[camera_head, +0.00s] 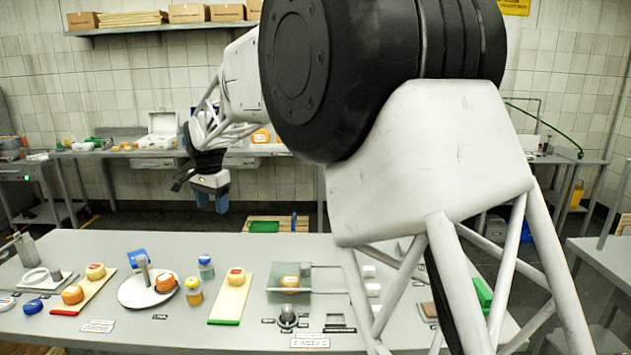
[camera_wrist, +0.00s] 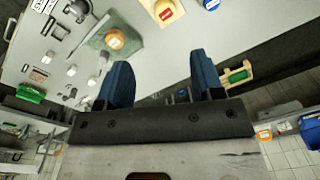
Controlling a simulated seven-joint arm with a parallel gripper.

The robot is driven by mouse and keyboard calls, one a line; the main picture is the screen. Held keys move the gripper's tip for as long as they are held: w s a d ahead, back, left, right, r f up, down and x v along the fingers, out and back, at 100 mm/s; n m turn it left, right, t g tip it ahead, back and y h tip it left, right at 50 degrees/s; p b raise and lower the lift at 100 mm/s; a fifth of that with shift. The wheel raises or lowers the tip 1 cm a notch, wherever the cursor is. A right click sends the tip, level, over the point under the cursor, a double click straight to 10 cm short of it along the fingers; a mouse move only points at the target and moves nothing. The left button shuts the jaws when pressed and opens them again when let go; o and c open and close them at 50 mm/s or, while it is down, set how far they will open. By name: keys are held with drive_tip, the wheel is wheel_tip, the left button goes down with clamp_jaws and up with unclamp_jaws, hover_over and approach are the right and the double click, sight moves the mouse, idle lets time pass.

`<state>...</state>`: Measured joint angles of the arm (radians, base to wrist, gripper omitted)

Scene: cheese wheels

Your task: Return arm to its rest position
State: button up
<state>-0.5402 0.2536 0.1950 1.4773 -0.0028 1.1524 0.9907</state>
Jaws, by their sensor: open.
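My gripper (camera_head: 212,197) hangs in the air above and behind the far edge of the grey table (camera_head: 225,246), pointing down. In the wrist view its two blue fingers (camera_wrist: 160,85) stand wide apart with nothing between them. A cheese wheel with a red label (camera_head: 236,276) rests on a board with a green end. My arm's large links cover the right part of the table.
At the left are a board (camera_head: 97,290) with two cheese wheels and a round white stand (camera_head: 141,292) with another. Two small jars (camera_head: 193,291) stand beside it. A wooden crate (camera_head: 283,223) is on the floor behind the table. A back bench (camera_head: 120,152) runs along the wall.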

drive_tip(key=s+d+r+n, duration=0.1)
drive_tip(key=s+d+r, duration=0.1)
drive_tip(key=s+d, duration=0.6)
drive_tip(key=s+d+r+n, duration=0.1)
drive_tip(key=s+d, duration=0.4)
drive_tip(key=d, duration=0.7)
drive_tip(key=s+d+r, duration=0.2)
drive_tip(key=s+d, duration=0.4)
drive_tip(key=d, duration=0.4)
drive_tip(key=s+d+f+n, duration=0.1)
drive_tip(key=s+d+f, duration=0.2)
drive_tip(key=s, duration=0.6)
drive_tip(key=s+d+f+n+t, duration=0.1)
drive_tip(key=s+d+f, duration=0.2)
drive_tip(key=s+d, duration=0.4)
drive_tip(key=s+d+f+n, duration=0.1)
drive_tip(key=s+d+f, duration=0.2)
drive_tip(key=s+d, duration=0.3)
drive_tip(key=s, duration=0.5)
drive_tip(key=shift+s+f+t+h, duration=0.3)
drive_tip(key=shift+s+f+t, duration=0.05)
drive_tip(key=shift+t, duration=0.05)
